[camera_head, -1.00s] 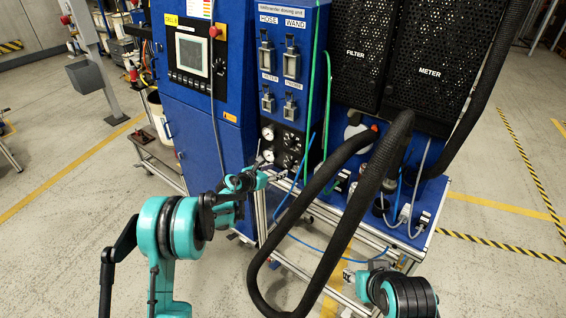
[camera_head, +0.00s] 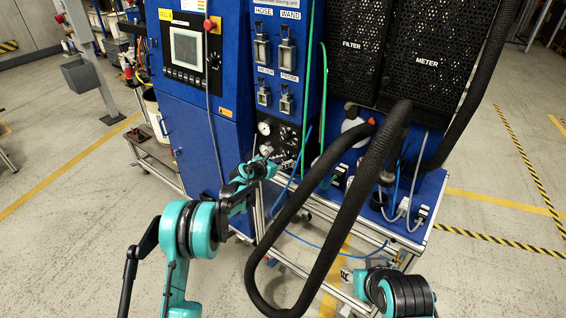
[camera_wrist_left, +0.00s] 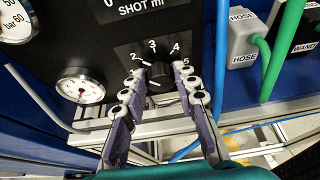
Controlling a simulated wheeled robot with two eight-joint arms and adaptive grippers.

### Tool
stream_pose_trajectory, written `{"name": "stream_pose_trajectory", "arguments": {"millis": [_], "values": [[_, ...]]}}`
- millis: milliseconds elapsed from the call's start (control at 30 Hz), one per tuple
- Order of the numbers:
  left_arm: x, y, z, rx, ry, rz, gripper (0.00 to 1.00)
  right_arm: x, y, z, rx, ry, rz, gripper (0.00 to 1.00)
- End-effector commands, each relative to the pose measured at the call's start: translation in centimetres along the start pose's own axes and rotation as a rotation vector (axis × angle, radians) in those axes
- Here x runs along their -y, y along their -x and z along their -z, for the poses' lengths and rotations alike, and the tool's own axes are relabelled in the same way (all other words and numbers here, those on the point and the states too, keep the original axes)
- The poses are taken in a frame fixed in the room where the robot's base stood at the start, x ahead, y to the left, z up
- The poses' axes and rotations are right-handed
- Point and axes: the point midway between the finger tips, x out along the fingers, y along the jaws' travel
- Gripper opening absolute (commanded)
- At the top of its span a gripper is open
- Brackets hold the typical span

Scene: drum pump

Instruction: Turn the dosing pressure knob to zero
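A black dial knob (camera_wrist_left: 160,76) with a white pointer line sits on the black panel in the left wrist view, with the numbers 2 to 5 visible around it. Its lower numbers are hidden. My left gripper (camera_wrist_left: 162,74) is open, with one finger on each side of the knob; I cannot tell whether they touch it. In the head view, my left gripper (camera_head: 275,163) is at the lower part of the dial panel (camera_head: 290,137). My right gripper (camera_head: 348,276) is low by the cart frame, and its fingers are too small to read.
A pressure gauge (camera_wrist_left: 80,88) is left of the knob. Another dial, marked SHOT ml (camera_wrist_left: 140,8), is above. A green hose (camera_wrist_left: 286,40) and HOSE box (camera_wrist_left: 246,42) are to the right. A thick black hose (camera_head: 330,230) loops between my arms.

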Motion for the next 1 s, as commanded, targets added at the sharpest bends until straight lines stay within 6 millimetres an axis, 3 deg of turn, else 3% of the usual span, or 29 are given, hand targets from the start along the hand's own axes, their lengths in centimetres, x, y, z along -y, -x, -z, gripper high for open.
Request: {"name": "stream_pose_trajectory", "arguments": {"millis": [467, 1000], "values": [[-0.12, 0.01, 0.03, 0.000, 0.060, 0.024, 0.00, 0.00, -0.04, -0.03, 0.000, 0.000, 0.000, 0.40], [-0.57, -0.08, 0.22, 0.000, 0.470, 0.194, 0.00, 0.00, -0.53, -0.38, 0.000, 0.000, 0.000, 0.40]]}}
